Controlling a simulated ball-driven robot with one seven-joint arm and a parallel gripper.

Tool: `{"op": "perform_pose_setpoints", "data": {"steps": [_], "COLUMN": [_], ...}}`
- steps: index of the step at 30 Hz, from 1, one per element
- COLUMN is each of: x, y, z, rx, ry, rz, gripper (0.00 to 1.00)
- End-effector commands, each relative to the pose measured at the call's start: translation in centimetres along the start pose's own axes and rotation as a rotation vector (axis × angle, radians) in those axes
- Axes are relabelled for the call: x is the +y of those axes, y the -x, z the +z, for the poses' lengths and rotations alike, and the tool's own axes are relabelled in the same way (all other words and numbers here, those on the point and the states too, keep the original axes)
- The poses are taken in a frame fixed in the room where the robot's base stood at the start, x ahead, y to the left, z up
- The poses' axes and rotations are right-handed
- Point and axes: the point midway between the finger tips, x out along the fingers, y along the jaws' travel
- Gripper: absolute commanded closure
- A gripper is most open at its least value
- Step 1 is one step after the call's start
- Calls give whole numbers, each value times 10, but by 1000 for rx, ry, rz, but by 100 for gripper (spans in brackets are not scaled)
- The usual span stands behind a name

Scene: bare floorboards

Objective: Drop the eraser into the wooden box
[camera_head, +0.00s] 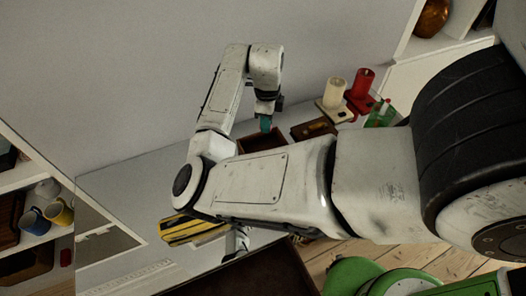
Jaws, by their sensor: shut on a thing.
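My gripper (267,110) hangs at the end of my arm near the middle of the view, pointing down. It is shut on a small teal block, the eraser (265,124), whose lower part shows below the fingers. The wooden box (276,137) is brown and open, and stands on the grey surface just beneath the eraser. The eraser appears over the box's back part, but its exact height above it cannot be told. My arm hides the box's front.
Shelves with mugs (60,212) stand far left.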

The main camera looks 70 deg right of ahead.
Motion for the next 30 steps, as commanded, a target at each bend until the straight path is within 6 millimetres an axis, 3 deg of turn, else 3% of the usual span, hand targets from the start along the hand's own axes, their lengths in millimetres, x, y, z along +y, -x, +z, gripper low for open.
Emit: {"op": "perform_pose_setpoints", "data": {"steps": [9, 19, 23, 30], "x": [0, 0, -1, -1], "y": [0, 4, 18, 65], "z": [0, 0, 0, 0], "rx": [0, -1, -1, -2], "ry": [0, 0, -1, -2], "rz": [0, -1, -2, -2], "gripper": [51, 50, 50, 50]}}
